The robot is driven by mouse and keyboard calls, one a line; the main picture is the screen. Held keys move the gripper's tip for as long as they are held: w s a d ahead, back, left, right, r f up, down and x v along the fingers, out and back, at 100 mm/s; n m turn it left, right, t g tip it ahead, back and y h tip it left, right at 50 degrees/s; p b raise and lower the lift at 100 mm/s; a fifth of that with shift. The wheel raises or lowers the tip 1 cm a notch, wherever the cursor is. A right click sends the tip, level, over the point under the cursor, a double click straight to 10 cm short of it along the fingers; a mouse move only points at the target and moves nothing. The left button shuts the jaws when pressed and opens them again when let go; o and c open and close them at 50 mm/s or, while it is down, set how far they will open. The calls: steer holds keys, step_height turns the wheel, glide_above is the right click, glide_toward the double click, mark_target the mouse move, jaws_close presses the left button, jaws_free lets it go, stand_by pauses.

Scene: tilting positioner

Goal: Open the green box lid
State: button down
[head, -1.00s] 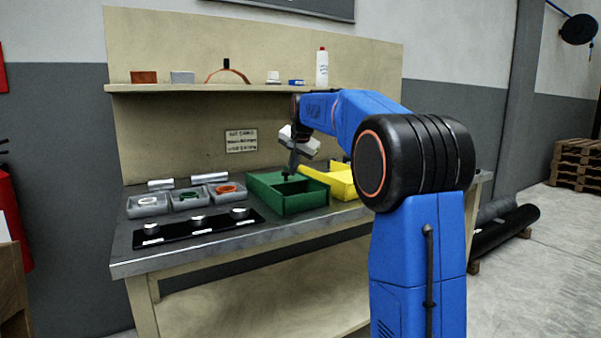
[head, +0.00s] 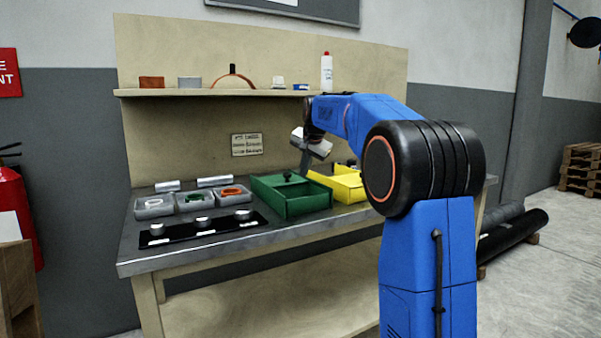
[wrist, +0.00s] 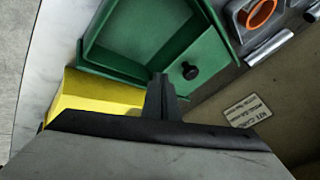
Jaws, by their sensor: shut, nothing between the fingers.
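The green box (head: 290,208) stands on the bench, left of a yellow box (head: 350,188). In the wrist view the green box (wrist: 105,45) shows a large uncovered interior. Its green lid (wrist: 205,62), with a round black knob (wrist: 190,70), covers only the end towards the back of the bench. The knob (head: 288,175) also shows in the head view. My gripper (head: 304,173) is shut and empty, above and beside the knob, apart from it. In the wrist view the fingertips (wrist: 161,78) are left of the knob.
Several grey trays (head: 195,202) with coloured rings stand left of the green box. A black strip with knobs (head: 200,228) lies in front of them. A shelf (head: 200,92) holding small items and a bottle (head: 326,73) is above the bench.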

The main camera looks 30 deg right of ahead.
steer(key=v, duration=0.8)
steer(key=s+a+f+n, duration=0.3)
steer(key=s+a, duration=0.4)
steer(key=s, duration=0.5)
steer(key=s+a+f+n, duration=0.2)
steer(key=s+a+f, duration=0.1)
steer(key=s+f, duration=0.6)
steer(key=s+a+f+n+g, duration=0.1)
steer(key=s+a+f+n, duration=0.2)
steer(key=s+f, duration=0.7)
steer(key=s+a+f+n+y, duration=0.1)
steer(key=s+a+f+n, duration=0.2)
steer(key=s+f, duration=0.6)
steer(key=s+a, duration=0.1)
steer(key=s, duration=0.6)
steer(key=shift+a+f+g, duration=0.35)
steer(key=shift+f+g, duration=0.05)
